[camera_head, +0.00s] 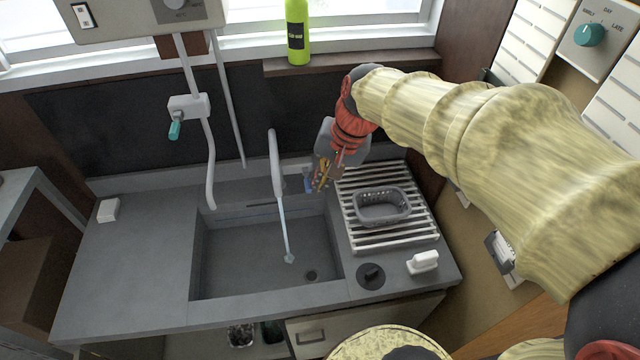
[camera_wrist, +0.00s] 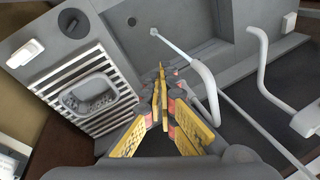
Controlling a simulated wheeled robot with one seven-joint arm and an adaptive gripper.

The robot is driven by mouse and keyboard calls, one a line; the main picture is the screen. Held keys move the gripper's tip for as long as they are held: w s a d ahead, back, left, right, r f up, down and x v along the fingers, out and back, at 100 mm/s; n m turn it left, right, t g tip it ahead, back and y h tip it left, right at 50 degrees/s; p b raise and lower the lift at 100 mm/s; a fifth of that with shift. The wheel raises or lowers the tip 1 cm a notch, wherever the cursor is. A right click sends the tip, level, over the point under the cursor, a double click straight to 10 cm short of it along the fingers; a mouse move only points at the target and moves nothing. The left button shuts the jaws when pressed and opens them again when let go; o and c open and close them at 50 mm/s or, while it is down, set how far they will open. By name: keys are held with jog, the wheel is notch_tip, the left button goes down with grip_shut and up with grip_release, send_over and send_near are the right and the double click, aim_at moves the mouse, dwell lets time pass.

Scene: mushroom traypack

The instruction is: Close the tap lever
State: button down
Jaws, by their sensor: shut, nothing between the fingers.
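The grey tap spout (camera_head: 275,160) stands at the back edge of the sink (camera_head: 265,245). A pale stream of water (camera_head: 284,230) runs from it into the basin. In the wrist view the spout (camera_wrist: 208,88) is just right of my gripper. My gripper (camera_head: 322,178), with yellow fingers, is shut and empty, right of the spout, low behind the sink. In the wrist view its fingertips (camera_wrist: 160,80) are together. A small blue part (camera_head: 308,184) shows beside the fingers; it may be the tap lever. I cannot tell whether the fingers touch it.
A white slatted rack (camera_head: 390,238) with a grey basket (camera_head: 382,206) is right of the sink. A white brush-like object (camera_head: 423,261) lies in front of it. A wall box with a teal handle (camera_head: 174,130) is at left. The counter left of the sink is mostly clear.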

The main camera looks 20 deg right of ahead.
jog(key=w+d+f+m+y+p, duration=0.2)
jog(key=w+d+f+m, duration=0.5)
jog(key=w, duration=0.4)
jog(key=m+y+p, duration=0.1)
jog(key=m+y, duration=0.1)
jog(key=m, duration=0.4)
send_near(307, 180)
jog(key=s+d+f, duration=0.3)
jog(key=d+f, duration=0.2)
jog(key=d, duration=0.1)
jog(key=shift+w+f, duration=0.25)
jog(key=shift+f, duration=0.25)
jog(key=x, duration=0.9)
jog(key=shift+s+a+b, duration=0.15)
jog(key=shift+b, duration=0.25)
jog(key=a+r, duration=0.2)
jog(key=r, duration=0.1)
jog(key=shift+w+a+r, duration=0.1)
jog(key=shift+w+a, duration=0.1)
jog(key=shift+a, duration=0.05)
